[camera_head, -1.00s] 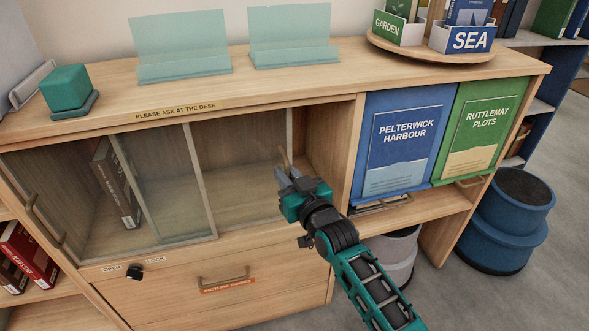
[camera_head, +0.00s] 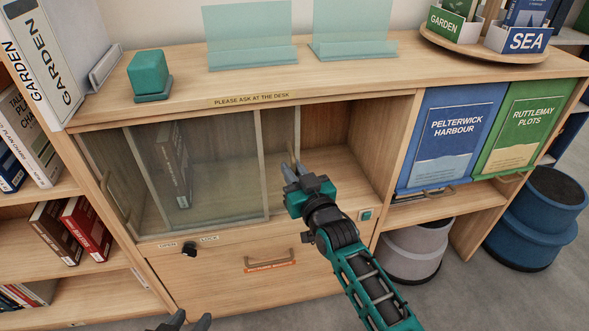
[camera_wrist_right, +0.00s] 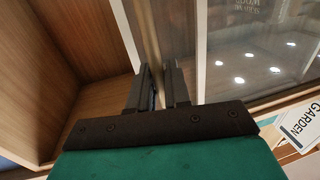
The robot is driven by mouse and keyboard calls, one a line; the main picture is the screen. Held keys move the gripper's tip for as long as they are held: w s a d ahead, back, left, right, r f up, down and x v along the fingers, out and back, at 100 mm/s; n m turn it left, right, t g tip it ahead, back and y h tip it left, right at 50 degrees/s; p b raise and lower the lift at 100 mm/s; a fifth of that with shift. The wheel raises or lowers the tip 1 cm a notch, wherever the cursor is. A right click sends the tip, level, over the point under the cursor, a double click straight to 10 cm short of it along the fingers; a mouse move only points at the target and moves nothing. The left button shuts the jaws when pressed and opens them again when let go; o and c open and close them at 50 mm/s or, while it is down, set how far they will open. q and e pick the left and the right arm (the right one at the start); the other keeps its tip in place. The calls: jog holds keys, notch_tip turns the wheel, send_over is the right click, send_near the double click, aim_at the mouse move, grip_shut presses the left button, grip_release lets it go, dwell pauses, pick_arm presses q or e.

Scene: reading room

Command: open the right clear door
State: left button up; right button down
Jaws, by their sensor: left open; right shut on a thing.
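The right clear door (camera_head: 281,150) is slid partly left, overlapping the left clear door (camera_head: 103,165). An opening shows to its right, with the bare wooden compartment inside. My right gripper (camera_head: 292,170) is shut on the upright handle of the right clear door near its right edge. In the right wrist view, my right gripper (camera_wrist_right: 161,88) has the handle (camera_wrist_right: 155,50) between its fingers. My left gripper (camera_head: 187,321) shows only as dark, parted fingertips at the bottom edge, below the cabinet's drawer, apart from the doors.
A dark book (camera_head: 172,165) stands behind the glass. A key knob (camera_head: 189,249) sits between OPEN and LOCK labels above a drawer (camera_head: 225,280). A teal cube (camera_head: 148,72) and clear stands (camera_head: 250,35) are on top.

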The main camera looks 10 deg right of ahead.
pick_arm(q)
jog(key=shift+a+r, duration=0.1)
jog(key=shift+a, duration=0.1)
pick_arm(e)
jog(key=shift+a, duration=0.25)
jog(key=c, duration=1.3)
grip_release()
jog(key=shift+c, duration=0.2)
jog(key=shift+s, duration=0.1)
pick_arm(q)
jog(key=shift+s+r+p, duration=0.1)
jog(key=shift+r+p, duration=1.25)
jog(key=shift+p, duration=0.1)
pick_arm(e)
jog(key=v, duration=1.3)
